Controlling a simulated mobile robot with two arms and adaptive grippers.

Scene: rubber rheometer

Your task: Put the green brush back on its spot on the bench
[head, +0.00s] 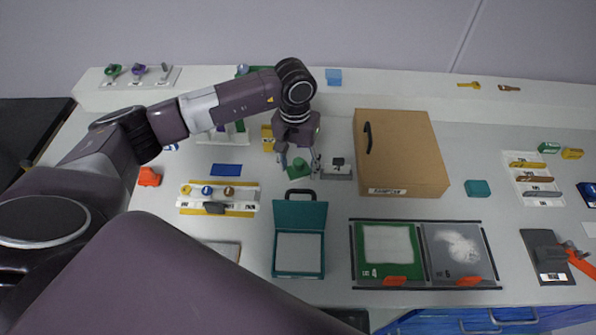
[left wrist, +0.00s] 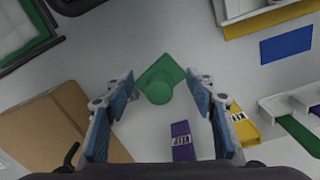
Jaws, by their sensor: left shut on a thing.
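The green brush (head: 299,161) shows as a round green knob over a flat green square on the bench, left of the brown box. In the left wrist view the knob (left wrist: 159,90) lies in the middle between my fingers, with the green square (left wrist: 172,67) around and behind it. My left gripper (head: 299,166) points down over it, shut on the brush with one finger on each side. The exact contact is hard to see, as is whether the brush touches the square. My right gripper is not in view.
A large brown box (head: 405,150) stands to the right, and a small grey block (head: 337,172) is close by the gripper. A yellow packet (left wrist: 243,127) and a purple packet (left wrist: 182,140) lie nearby. A teal case (head: 300,215) stands in front. A blue mat (head: 227,169) lies left.

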